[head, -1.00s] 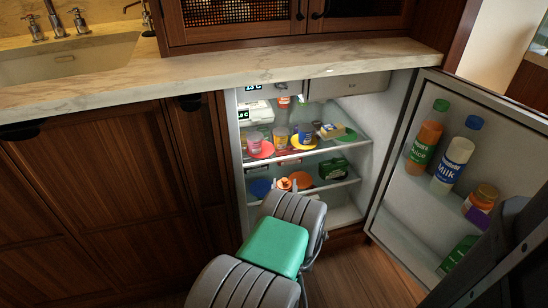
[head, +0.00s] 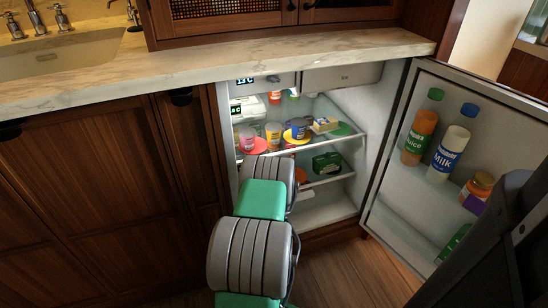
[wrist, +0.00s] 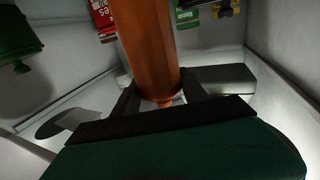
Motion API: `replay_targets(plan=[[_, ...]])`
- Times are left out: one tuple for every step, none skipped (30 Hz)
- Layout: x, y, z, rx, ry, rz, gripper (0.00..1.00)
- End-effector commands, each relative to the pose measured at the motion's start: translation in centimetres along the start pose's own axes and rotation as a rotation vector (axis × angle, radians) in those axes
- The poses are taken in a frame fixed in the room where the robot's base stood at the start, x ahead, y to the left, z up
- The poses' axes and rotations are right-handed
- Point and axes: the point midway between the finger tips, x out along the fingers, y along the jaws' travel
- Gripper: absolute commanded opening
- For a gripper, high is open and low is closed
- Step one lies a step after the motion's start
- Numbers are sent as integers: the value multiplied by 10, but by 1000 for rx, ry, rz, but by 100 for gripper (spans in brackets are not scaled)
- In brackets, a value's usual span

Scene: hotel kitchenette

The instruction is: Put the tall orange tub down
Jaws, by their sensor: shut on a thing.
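The tall orange tub (wrist: 147,45) stands large in the middle of the wrist view, its upper part cut off by the frame. My gripper (wrist: 160,97) is shut on it near its lower end, with a dark finger on each side. In the head view my arm reaches into the open fridge, and its front link hides the gripper. A small orange patch (head: 301,176) shows past the arm at the lower shelf; I cannot tell whether it is the held tub. What lies directly under the tub is hidden.
The upper fridge shelf (head: 322,143) holds a pink jar (head: 247,139), a yellow jar (head: 273,133), a blue jar (head: 298,128) and coloured discs. A dark green box (head: 327,162) sits on the lower shelf. The open door (head: 392,195) holds bottles. The fridge floor's right (head: 325,207) looks clear.

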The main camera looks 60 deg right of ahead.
Motion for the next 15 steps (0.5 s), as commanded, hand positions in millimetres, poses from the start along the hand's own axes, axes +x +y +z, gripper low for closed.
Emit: replay_targets(plan=[[-1,0,18,0,-1,0,0],[-1,0,25,0,-1,0,0],[-1,0,32,0,1,0,0],[-1,0,35,0,2,0,0],[-1,0,36,0,3,0,0],[0,0,36,-1,4,0,0],[0,0,34,-1,5,0,0],[-1,1,33,-1,5,0,0],[-1,1,33,-1,4,0,0],[-1,1,33,-1,4,0,0],[-1,1,33,-1,4,0,0],[-1,1,34,-1,4,0,0],[-1,1,35,-1,3,0,0],[-1,1,37,-1,3,0,0],[-1,1,38,-1,3,0,0]])
